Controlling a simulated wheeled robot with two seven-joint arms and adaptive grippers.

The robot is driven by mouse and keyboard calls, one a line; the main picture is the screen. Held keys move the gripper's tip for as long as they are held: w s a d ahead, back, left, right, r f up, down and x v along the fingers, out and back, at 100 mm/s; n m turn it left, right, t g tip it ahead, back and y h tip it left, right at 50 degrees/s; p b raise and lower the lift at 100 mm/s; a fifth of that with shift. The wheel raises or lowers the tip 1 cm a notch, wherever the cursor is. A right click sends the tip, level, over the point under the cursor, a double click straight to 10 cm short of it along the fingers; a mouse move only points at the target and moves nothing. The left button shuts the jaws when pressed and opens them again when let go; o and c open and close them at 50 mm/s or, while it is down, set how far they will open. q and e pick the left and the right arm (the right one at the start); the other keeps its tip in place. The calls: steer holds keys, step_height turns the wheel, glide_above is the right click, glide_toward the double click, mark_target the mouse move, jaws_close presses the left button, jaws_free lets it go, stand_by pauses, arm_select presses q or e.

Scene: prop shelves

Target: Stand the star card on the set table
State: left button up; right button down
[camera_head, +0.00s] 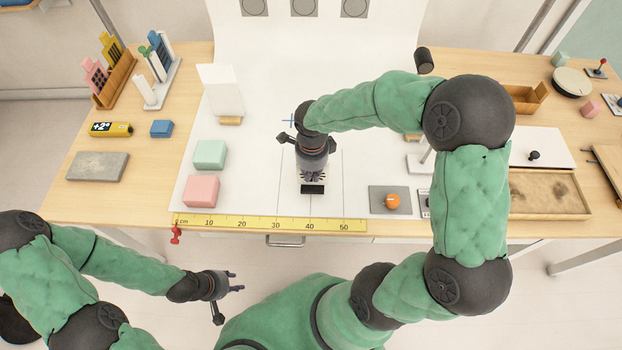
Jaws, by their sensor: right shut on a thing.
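My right gripper (313,178) points down over the white set table (260,190), near its front middle. It is shut on a small dark thing (313,189), mostly hidden under the fingers. I cannot tell whether this is the star card, and no star shows anywhere. A white card (221,90) stands at the back left of the set table with a wooden block (230,121) at its foot. A blue cross mark (287,120) shows on the white surface, partly hidden by my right arm. My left gripper (236,282) is open and empty, off the table's front edge.
A green block (210,154) and a pink block (201,190) are at left. A yellow ruler (270,223) runs along the front edge. An orange ball (392,201) sits on a grey plate at right. A wooden tray (548,210) lies further right. Card racks stand back left.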

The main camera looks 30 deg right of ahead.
mark_target(311, 183)
steer(key=shift+w+f, duration=0.25)
steer(key=shift+f, duration=0.15)
steer(key=shift+w+f+b, duration=0.1)
steer(key=shift+f+b, duration=0.4)
steer(key=shift+f, duration=1.05)
steer(key=shift+f, duration=0.1)
steer(key=shift+f, duration=0.1)
steer(key=c, duration=1.3)
jaws_free()
steer(key=shift+r, duration=0.2)
steer(key=shift+r, duration=0.25)
step_height(311, 183, up, 12)
steer(key=p, duration=0.3)
steer(key=shift+f, duration=0.2)
